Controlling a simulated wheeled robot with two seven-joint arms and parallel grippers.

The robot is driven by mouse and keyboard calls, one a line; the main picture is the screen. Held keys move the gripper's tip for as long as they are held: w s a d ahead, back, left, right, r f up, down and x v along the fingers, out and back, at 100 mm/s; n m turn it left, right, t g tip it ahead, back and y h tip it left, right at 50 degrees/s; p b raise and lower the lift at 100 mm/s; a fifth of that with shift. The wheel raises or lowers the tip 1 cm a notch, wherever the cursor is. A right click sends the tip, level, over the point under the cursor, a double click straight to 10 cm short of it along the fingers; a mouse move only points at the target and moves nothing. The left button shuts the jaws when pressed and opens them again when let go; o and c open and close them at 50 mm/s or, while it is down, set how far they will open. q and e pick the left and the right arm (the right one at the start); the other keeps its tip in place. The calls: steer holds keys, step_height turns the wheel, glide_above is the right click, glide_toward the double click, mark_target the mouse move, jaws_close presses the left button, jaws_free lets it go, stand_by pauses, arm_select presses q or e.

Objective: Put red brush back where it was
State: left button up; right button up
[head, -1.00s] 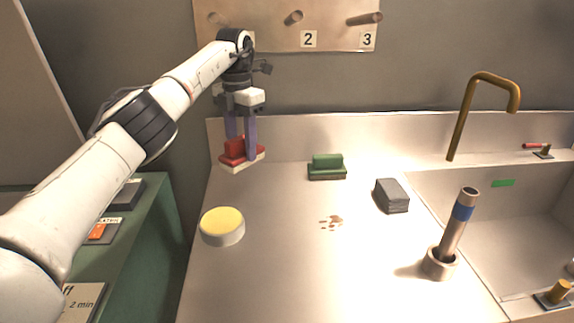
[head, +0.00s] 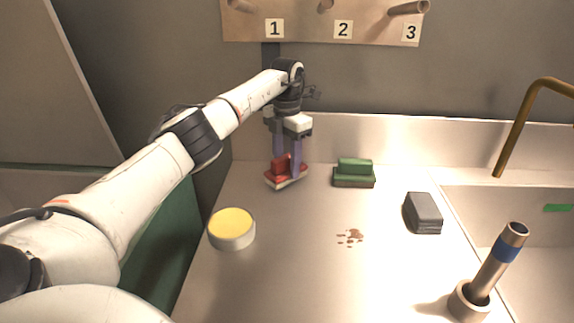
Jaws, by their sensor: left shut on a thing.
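The red brush (head: 281,168), with a pale bristle side underneath, is at the back left of the steel counter (head: 290,245). My left gripper (head: 287,170) points down and is shut on its red handle. The brush is tilted and close to the counter top; I cannot tell whether it touches. A green brush (head: 354,173) stands on the counter to the right of it. Brown stains (head: 351,237) mark the counter in front. My right gripper is not in view.
A round tub with a yellow top (head: 231,228) stands front left. A grey block (head: 423,212), a holder with a blue-banded tube (head: 490,272) and a sink with a brass tap (head: 520,120) are right. A numbered peg board (head: 310,30) hangs behind.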

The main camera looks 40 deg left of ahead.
mark_target(287, 156)
arm_select(q)
steer(key=shift+f, duration=0.35)
steer(key=shift+r, duration=0.1)
steer(key=o, duration=1.1)
steer(key=shift+f, duration=0.2)
steer(key=shift+r, duration=0.1)
step_height(287, 156, up, 12)
steer(key=shift+r+p, duration=0.1)
steer(key=shift+p, duration=0.45)
